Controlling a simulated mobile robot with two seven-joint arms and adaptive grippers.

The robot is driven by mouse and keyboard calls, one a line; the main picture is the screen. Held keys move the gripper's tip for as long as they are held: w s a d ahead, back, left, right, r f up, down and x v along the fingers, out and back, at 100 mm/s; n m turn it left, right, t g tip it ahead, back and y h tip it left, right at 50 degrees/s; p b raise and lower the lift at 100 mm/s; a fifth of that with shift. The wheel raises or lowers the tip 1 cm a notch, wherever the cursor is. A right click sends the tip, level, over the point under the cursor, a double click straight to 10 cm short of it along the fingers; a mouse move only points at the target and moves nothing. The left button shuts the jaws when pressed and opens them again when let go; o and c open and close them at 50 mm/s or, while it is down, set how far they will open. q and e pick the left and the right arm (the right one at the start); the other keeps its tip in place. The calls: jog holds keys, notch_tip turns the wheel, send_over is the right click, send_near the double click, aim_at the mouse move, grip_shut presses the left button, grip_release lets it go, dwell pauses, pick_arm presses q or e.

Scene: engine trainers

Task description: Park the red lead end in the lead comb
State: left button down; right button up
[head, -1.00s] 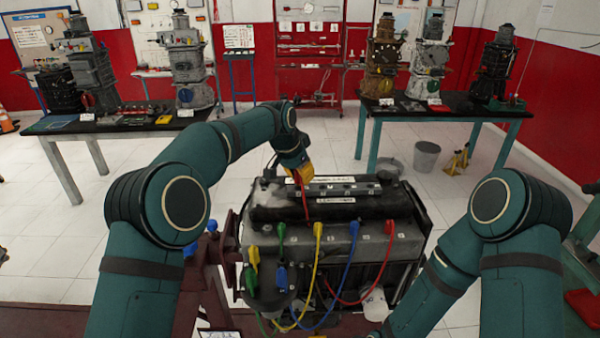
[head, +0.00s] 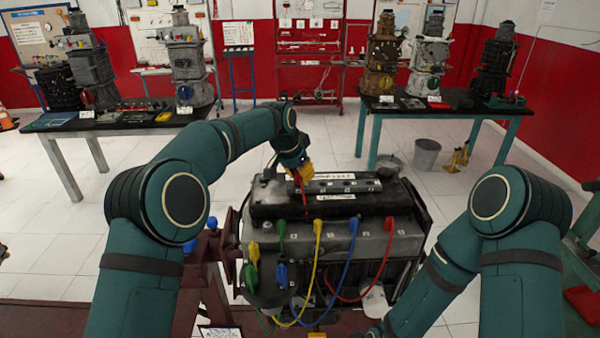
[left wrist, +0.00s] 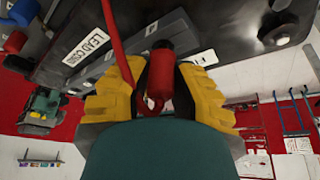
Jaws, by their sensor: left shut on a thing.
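My left gripper (head: 304,174) has yellow fingers shut on the red lead end (head: 300,181). In the left wrist view the red lead end (left wrist: 158,75) is a red, dark-ringed cylinder between the fingers (left wrist: 158,92), with its red cable running up beside it. The grey lead comb (head: 345,187) lies on top of the engine. My gripper is over its left end; I cannot tell whether the lead end touches it. The "LEAD COMB" label (left wrist: 86,48) shows in the left wrist view. My right gripper is mostly below the picture; its fingers are not clear.
The engine (head: 330,245) carries green, yellow and blue leads and a red boot (head: 389,225) on its front face. Other lead ends hang at its left front. Benches with engine parts (head: 150,118) stand at the back.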

pick_arm(q)
jog(key=shift+f, duration=0.45)
dwell(1.1)
jog(key=c, duration=0.9)
grip_release()
jog(key=shift+o, duration=0.2)
